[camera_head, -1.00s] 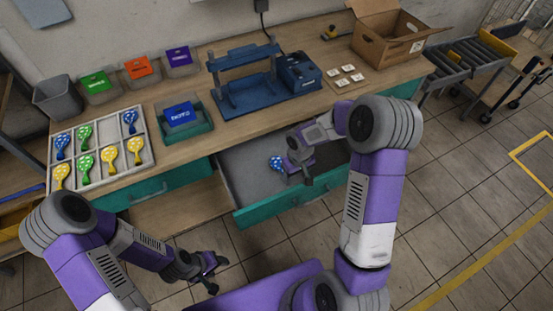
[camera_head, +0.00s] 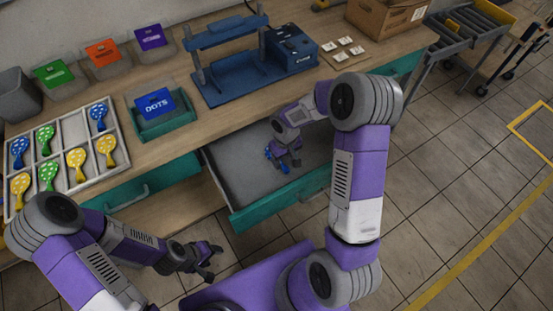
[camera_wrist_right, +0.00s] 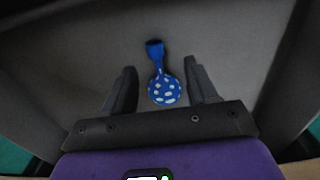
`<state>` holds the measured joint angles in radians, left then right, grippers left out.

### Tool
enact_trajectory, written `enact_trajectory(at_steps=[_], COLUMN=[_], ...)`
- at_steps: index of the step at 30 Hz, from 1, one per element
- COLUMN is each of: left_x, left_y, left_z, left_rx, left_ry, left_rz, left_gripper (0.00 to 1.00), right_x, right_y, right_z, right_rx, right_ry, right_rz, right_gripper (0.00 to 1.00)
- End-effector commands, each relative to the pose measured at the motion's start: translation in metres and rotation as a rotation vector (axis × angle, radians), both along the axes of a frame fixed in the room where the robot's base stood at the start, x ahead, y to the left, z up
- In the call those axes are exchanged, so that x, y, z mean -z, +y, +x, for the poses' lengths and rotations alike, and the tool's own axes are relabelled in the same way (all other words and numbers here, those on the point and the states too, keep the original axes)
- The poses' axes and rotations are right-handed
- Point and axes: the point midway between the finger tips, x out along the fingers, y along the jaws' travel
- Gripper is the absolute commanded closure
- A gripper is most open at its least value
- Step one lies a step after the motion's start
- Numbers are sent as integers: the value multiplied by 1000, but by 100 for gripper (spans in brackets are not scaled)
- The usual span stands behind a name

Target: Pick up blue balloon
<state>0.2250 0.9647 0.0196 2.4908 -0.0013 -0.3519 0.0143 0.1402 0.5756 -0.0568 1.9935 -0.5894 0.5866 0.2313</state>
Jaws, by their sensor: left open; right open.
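A blue balloon with white dots (camera_wrist_right: 164,90) lies in the open drawer (camera_head: 228,180). In the right wrist view it sits between the two fingers of my right gripper (camera_wrist_right: 160,68), with a gap on each side. In the head view my right gripper (camera_head: 283,161) is down in the drawer and partly hides the balloon (camera_head: 268,153). My right gripper is open. My left gripper (camera_head: 211,262) is open and empty, in front of the workbench. Other blue dotted balloons (camera_head: 98,117) lie in the compartment tray (camera_head: 122,150) on the left.
The tray also holds green and yellow dotted balloons. A teal bin with a blue DOTS card (camera_head: 155,103) and a blue press (camera_head: 235,88) stand on the workbench. The drawer's teal front (camera_head: 270,204) and side walls surround my right gripper. A cardboard box (camera_head: 385,15) stands at the back right.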

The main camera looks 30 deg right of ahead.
Motion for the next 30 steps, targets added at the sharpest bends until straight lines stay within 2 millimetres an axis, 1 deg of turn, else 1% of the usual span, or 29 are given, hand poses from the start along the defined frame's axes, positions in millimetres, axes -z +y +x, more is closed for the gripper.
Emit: enact_trajectory(at_steps=[1,3,8,12,15,18,23,26,30], left_x=[3,4,9,17,21,21,20,20,20], left_y=[0,0,0,0,0,0,0,0,0], left_z=[0,0,0,0,0,0,0,0,0], left_rx=[0,0,0,0,0,0,0,0,0], left_ry=[0,0,-1,-1,-1,-1,0,0,0], left_rz=[0,0,0,0,0,0,0,0,0], left_gripper=[44,44,44,44,44,44,44,44,44], right_x=[8,14,27,50,63,68,66,66,66], right_y=[0,-1,-3,-8,-7,-7,-7,-7,-7], right_z=[0,0,1,3,3,4,4,4,4], right_rx=[0,-1,2,2,0,1,1,1,1], right_ry=[3,3,2,4,3,1,0,0,0], right_rz=[0,0,0,1,1,1,1,1,1], right_gripper=[43,43,43,43,43,43,43,56,78])
